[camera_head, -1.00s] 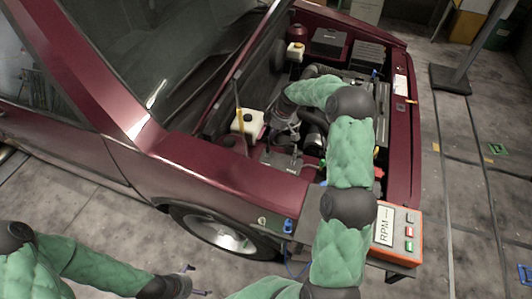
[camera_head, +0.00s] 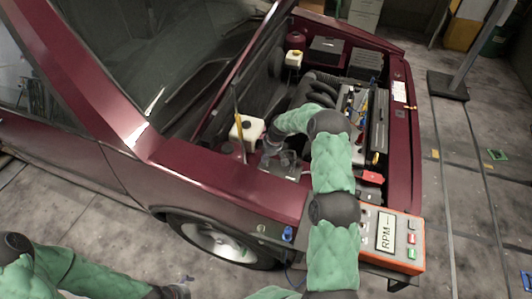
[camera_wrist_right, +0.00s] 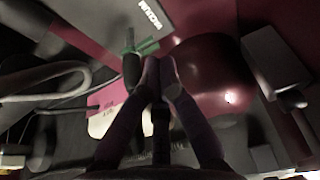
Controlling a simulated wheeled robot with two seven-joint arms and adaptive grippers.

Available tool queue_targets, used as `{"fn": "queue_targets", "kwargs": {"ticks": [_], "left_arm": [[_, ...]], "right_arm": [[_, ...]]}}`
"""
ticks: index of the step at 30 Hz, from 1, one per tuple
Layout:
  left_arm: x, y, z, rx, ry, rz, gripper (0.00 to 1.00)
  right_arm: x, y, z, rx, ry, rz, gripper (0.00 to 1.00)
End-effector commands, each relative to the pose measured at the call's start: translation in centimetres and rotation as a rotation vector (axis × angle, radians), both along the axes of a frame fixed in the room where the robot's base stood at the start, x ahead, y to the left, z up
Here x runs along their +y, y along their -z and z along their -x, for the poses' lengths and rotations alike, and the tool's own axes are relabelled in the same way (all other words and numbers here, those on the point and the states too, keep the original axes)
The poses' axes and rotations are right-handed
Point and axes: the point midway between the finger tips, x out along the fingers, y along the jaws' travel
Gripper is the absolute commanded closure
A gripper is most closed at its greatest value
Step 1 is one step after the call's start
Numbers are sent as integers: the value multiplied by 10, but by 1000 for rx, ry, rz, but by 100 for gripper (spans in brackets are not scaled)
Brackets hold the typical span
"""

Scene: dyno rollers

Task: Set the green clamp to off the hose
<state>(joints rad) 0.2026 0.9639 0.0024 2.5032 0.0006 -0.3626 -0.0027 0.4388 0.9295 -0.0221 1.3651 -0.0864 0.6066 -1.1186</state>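The green clamp (camera_wrist_right: 140,47) shows in the right wrist view just beyond and left of my fingertips, with a dark part below it. I cannot make it out in the head view. My right gripper (camera_wrist_right: 160,64) has its two fingertips together or nearly so, with nothing clearly seen between them. In the head view my right gripper (camera_head: 271,143) is in the engine bay beside the white reservoir, partly hidden by its own wrist. A grey hose (camera_wrist_right: 45,82) curves at the left of the wrist view; whether the clamp touches a hose is unclear. My left gripper (camera_head: 186,284) is at the bottom edge, mostly hidden.
The white reservoir (camera_head: 246,131) stands close left of my right gripper. An orange RPM box (camera_head: 411,238) sits at the car's front corner. A rounded dark red body (camera_wrist_right: 215,75) and a grey panel marked VACUUM (camera_wrist_right: 130,18) are near my fingertips.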

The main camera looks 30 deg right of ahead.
Motion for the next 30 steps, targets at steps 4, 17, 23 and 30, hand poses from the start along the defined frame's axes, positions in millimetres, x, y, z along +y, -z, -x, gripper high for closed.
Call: {"fn": "queue_targets", "kwargs": {"ticks": [4, 17, 23, 30], "left_arm": [[0, 1, 0, 0, 0, 0, 0], [0, 2, 0, 0, 0, 0, 0], [0, 14, 0, 0, 0, 0, 0], [0, 30, 0, 0, 0, 0, 0]], "right_arm": [[0, 11, 0, -1, 1, 0, 100], [0, 13, 0, -1, 0, 0, 100], [0, 27, 0, 0, 0, 0, 100], [0, 47, 0, 0, 0, 0, 100]]}}
